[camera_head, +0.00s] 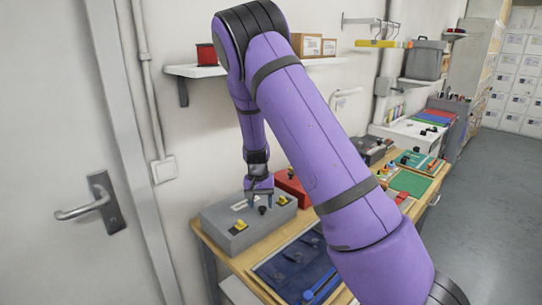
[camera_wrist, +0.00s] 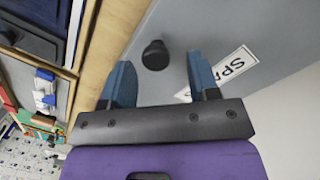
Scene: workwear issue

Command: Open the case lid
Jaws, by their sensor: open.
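A grey case (camera_head: 220,229) stands on the near left end of the wooden bench, its lid shut. The lid also fills much of the wrist view (camera_wrist: 215,25). A black knob (camera_head: 262,210) sits on the lid, with yellow latches (camera_head: 239,227) near the front corners. A white label, partly hidden by a finger, shows on the lid (camera_wrist: 234,65). My gripper (camera_head: 260,198) is open and empty, pointing down just over the lid. In the wrist view its blue fingers (camera_wrist: 160,75) stand either side of the knob (camera_wrist: 155,55); contact cannot be told.
A red box (camera_head: 291,186) stands right behind the case, partly hidden by my arm. A door with a handle (camera_head: 99,203) is at the left. A wall shelf (camera_head: 195,71) hangs above.

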